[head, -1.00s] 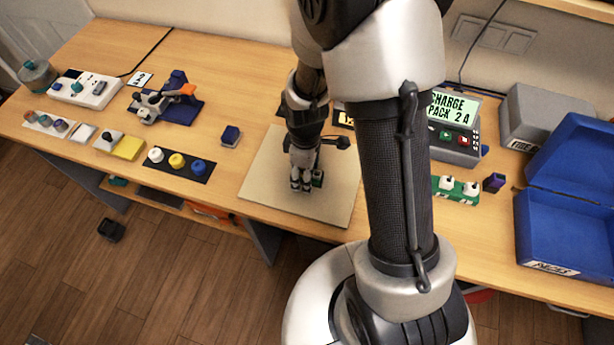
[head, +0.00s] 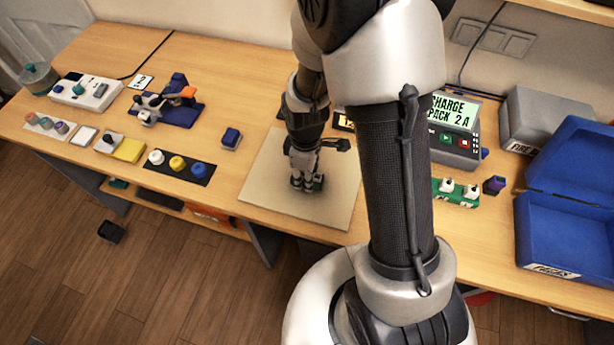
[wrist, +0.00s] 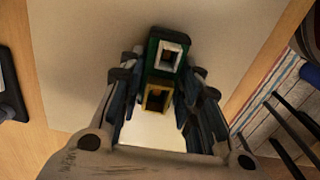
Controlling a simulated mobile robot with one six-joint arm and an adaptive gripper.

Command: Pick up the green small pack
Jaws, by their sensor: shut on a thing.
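The green small pack (wrist: 155,60) is between the fingers of my gripper (wrist: 157,92) in the wrist view, with a pale square socket on its end and a yellow-framed part (wrist: 157,97) just below it. My gripper is shut on the pack. In the head view my gripper (head: 306,182) is low over the beige mat (head: 265,195), and only a little dark green of the pack (head: 320,183) shows beside the fingers. I cannot tell whether the pack touches the mat.
A blue block (head: 231,137) stands left of the mat. A dark strip with white, yellow and blue knobs (head: 178,167) lies further left. The charger (head: 455,135), a green board (head: 455,192) and an open blue case (head: 560,225) are to the right.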

